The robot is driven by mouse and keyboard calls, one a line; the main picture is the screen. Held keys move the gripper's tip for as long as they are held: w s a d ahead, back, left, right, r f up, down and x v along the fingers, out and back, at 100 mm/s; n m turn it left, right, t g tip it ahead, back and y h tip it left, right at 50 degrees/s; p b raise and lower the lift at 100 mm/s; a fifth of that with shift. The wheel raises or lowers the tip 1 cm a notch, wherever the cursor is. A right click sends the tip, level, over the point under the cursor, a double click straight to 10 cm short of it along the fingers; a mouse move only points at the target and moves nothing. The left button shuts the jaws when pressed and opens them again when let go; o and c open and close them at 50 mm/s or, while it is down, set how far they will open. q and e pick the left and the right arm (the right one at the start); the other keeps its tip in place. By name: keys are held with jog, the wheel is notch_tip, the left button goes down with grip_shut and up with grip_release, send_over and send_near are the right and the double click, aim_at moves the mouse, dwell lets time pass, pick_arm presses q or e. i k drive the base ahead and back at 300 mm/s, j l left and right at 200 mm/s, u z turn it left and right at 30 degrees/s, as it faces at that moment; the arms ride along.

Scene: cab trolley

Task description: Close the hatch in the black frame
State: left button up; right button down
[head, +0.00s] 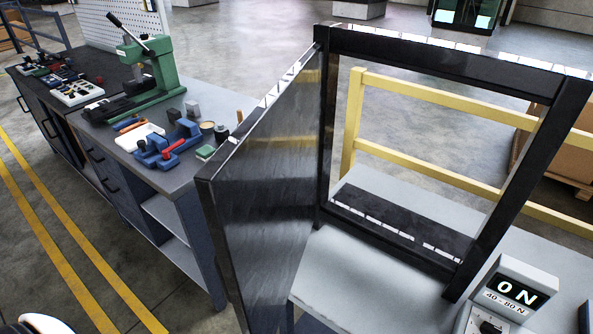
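The black frame (445,55) stands upright on a light grey bench top at the right. The hatch (270,155) is a dark, shiny panel with a black border. It stands open, joined along the frame's left post and swung out toward me and to the left. The frame's opening is clear, and the yellow rails behind show through it. Neither of my grippers shows clearly in the head view. A small white rounded part, which may be mine, shows at the bottom left edge.
A display (515,290) reading "0 N", labelled "40-80 N", stands at the frame's lower right. A workbench (180,195) with a green press (150,65) and tools is left of the hatch. Yellow rails (430,160) stand behind. Floor at lower left is clear.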

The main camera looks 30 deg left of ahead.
aim_at(257, 191)
jog(key=i+j+z, duration=0.2)
jog(key=j, duration=0.55)
jog(key=j+z, duration=0.15)
jog(key=j, duration=0.6)
jog(key=k, duration=0.05)
